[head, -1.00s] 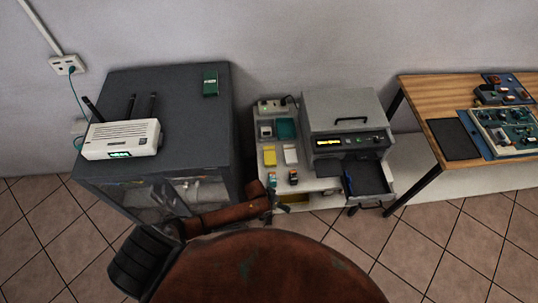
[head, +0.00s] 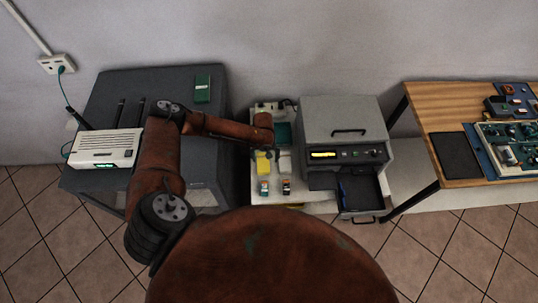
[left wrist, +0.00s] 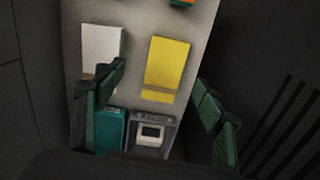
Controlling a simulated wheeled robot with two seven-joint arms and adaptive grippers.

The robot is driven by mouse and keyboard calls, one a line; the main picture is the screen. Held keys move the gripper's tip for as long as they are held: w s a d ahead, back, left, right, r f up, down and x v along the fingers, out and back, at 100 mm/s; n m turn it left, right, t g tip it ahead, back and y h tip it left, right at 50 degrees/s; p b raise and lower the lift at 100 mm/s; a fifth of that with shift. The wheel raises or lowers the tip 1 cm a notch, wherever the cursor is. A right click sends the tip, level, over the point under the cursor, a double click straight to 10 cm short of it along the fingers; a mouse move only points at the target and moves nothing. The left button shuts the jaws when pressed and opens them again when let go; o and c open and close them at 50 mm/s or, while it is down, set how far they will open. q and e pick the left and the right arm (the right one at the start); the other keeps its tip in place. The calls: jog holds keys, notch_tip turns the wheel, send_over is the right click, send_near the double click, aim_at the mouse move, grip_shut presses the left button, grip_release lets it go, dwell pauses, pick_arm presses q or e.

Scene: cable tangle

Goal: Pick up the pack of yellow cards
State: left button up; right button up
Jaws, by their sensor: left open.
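The pack of yellow cards (head: 263,167) lies flat on the white cart top, left of a white pack (head: 285,163). In the left wrist view the yellow pack (left wrist: 168,65) shows whole, with a darker band near its lower end. My left gripper (head: 266,149) is over the cart, just above the far end of the yellow pack. In the left wrist view its green-padded fingers (left wrist: 158,80) are spread wide and empty, with the yellow pack below and between them, closer to the right finger. My right gripper is not in view.
The white pack (left wrist: 101,45) sits beside the yellow one, partly behind the left finger. A teal box (left wrist: 112,128) and a small grey device (left wrist: 152,133) lie close by. A grey printer-like machine (head: 343,122) stands to the right, a dark cabinet (head: 150,85) to the left.

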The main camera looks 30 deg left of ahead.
aim_at(263, 162)
pick_arm(q)
jog(key=shift+w+a, duration=0.65)
jog(key=shift+a, duration=0.05)
jog(key=shift+a+f+n, duration=0.15)
jog(key=shift+f+n, duration=0.1)
jog(key=shift+n, duration=0.05)
notch_tip(263, 162, down, 2)
jog(key=shift+s+f, duration=0.1)
jog(key=shift+f, duration=0.1)
notch_tip(263, 162, down, 4)
jog(key=shift+r+b, duration=0.25)
jog(key=shift+b, duration=0.3)
jog(key=shift+f, duration=0.3)
jog(key=c, duration=1.3)
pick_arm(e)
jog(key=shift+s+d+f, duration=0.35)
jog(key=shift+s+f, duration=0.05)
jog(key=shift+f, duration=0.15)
